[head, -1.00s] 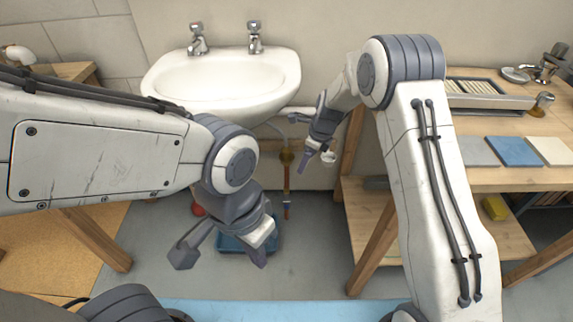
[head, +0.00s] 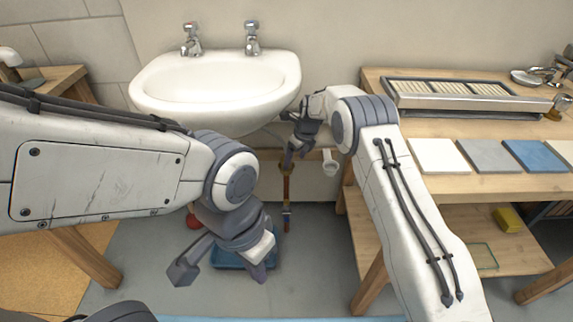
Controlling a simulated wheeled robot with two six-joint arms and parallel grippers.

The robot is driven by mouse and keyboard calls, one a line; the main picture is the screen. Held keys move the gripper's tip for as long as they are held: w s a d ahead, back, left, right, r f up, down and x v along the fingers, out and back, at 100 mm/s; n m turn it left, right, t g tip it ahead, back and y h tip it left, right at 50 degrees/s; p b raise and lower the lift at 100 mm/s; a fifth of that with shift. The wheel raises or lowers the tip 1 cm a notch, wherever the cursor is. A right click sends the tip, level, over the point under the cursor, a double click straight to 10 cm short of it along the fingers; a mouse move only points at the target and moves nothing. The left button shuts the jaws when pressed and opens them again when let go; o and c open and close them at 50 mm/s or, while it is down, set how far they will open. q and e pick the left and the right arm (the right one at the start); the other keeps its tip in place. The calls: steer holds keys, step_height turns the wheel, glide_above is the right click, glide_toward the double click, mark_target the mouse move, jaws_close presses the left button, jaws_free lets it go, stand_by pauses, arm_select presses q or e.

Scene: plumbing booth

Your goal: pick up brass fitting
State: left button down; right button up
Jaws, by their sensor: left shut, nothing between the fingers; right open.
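A brass-coloured fitting (head: 287,168) sits on the upright copper-coloured pipe (head: 287,190) under the sink (head: 215,85); its upper part is hidden by my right gripper. My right gripper (head: 291,157) is open, fingers pointing down, at the fitting just below the sink's right side. I cannot tell whether the fingers touch it or straddle it. My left gripper (head: 260,272) is shut and empty, low in front, above the blue tray on the floor.
The blue tray (head: 226,262) and a red object (head: 193,221) are on the floor, partly behind my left gripper. A white pipe piece (head: 331,162) is just right of my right gripper. A wooden workbench (head: 440,187) with coloured tiles and a slotted metal tray (head: 470,102) stands right.

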steer(key=shift+w+a+f+b, duration=0.15)
steer(key=shift+w+a+b, duration=0.35)
steer(key=shift+w+a, duration=0.7)
steer(key=shift+b+x, duration=0.55)
steer(key=shift+x, duration=0.85)
jaws_close()
